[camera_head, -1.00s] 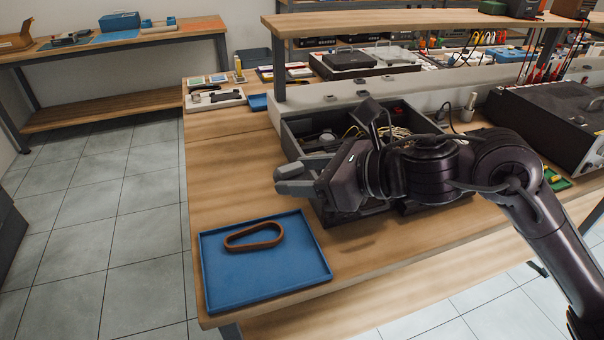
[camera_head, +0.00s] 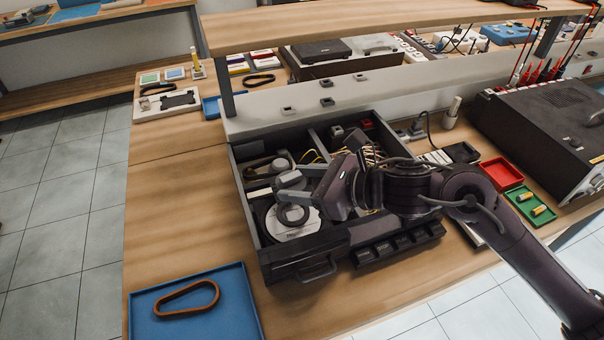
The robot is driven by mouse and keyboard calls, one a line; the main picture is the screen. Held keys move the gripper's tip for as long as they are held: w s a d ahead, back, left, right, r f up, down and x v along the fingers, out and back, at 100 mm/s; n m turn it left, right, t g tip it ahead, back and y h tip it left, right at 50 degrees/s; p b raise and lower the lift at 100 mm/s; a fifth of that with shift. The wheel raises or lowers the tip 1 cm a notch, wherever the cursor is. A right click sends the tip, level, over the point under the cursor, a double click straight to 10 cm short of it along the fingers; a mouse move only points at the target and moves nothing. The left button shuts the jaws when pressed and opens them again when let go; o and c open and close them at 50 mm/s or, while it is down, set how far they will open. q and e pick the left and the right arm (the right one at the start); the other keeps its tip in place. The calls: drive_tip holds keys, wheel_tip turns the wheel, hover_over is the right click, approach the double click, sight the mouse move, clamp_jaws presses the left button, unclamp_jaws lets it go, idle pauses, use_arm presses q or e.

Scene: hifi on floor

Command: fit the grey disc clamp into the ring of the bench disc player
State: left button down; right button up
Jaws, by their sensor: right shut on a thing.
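My right gripper (camera_head: 286,188) comes in from the right. Its grey fingertips are shut on a small grey piece, which I take to be the grey disc clamp (camera_head: 290,179); the fingers hide much of it. The bench disc player (camera_head: 262,262) is the open dark box on the bench, with a handle at its front. Inside it lies a pale disc (camera_head: 296,232), with a dark grey ring (camera_head: 292,215) over it. The gripper is over the player, close to the ring; I cannot tell whether the clamp touches it. My left gripper is not in view.
A blue tray (camera_head: 240,310) with a brown belt loop (camera_head: 187,298) lies at the front left. Red (camera_head: 501,174) and green (camera_head: 530,207) trays and a large black unit (camera_head: 545,125) stand right. A shelf (camera_head: 380,25) crosses behind. Bench left of the player is clear.

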wheel_tip(320, 180, down, 3)
drive_tip(key=shift+w+d+f+b, duration=0.1)
drive_tip(key=shift+w+b, duration=0.05)
drive_tip(key=shift+b, duration=0.4)
drive_tip(key=shift+f+b, duration=0.8)
drive_tip(key=shift+f, duration=1.05)
drive_tip(key=shift+b, duration=0.45)
drive_tip(key=shift+f+b, duration=0.2)
drive_tip(key=shift+b, duration=0.1)
drive_tip(key=o, duration=1)
drive_tip(key=shift+o, duration=0.2)
